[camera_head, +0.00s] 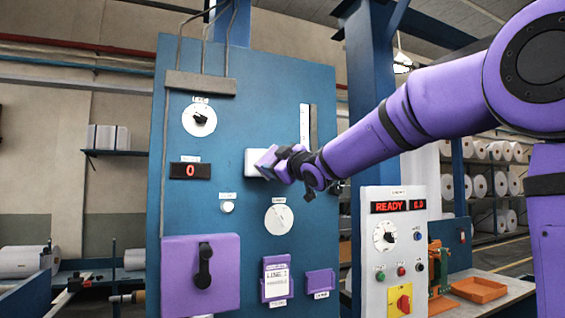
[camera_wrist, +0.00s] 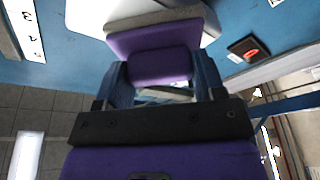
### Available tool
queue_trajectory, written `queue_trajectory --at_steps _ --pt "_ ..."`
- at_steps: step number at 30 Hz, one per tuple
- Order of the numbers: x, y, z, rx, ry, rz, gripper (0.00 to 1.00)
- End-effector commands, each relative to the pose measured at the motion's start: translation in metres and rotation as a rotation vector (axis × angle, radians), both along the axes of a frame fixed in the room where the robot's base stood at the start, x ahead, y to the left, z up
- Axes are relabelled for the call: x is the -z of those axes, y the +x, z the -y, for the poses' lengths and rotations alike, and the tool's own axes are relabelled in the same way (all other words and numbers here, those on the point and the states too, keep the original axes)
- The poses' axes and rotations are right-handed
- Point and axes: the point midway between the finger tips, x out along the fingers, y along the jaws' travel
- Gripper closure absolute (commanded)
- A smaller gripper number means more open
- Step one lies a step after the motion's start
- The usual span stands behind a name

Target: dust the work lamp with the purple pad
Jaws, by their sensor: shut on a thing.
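The purple pad (camera_head: 267,160) is held in my gripper (camera_head: 287,161), in front of the blue panel. In the wrist view the pad (camera_wrist: 155,38) sits between the two fingers of my gripper (camera_wrist: 163,72), with a grey layer on its far side. A white box (camera_head: 252,163) on the panel, which looks like the work lamp, is directly at the pad, partly hidden behind it. The white box also shows in the wrist view (camera_wrist: 88,14), just beyond the pad. I cannot tell whether pad and box touch.
The blue panel (camera_head: 240,110) carries a dial (camera_head: 199,117), a red display (camera_head: 190,171), a second dial (camera_head: 278,219), a vertical scale (camera_head: 304,125) and a purple box with a black handle (camera_head: 185,278). A white control box (camera_head: 393,270) stands to the right, below my arm.

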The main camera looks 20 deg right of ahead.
Motion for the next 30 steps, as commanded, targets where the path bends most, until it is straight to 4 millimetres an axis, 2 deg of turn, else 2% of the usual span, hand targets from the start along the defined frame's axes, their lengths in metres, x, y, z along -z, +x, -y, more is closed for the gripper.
queue_trajectory --at_steps 6,15,24,30 --pt "0.001 0.000 -0.019 -0.005 0.001 -0.002 0.75" --pt "0.001 -0.001 -0.028 -0.003 0.000 -0.002 0.75" --pt "0.000 -0.003 -0.050 -0.003 0.001 0.000 0.75" --pt "0.000 -0.003 -0.058 -0.002 0.001 0.000 0.75"
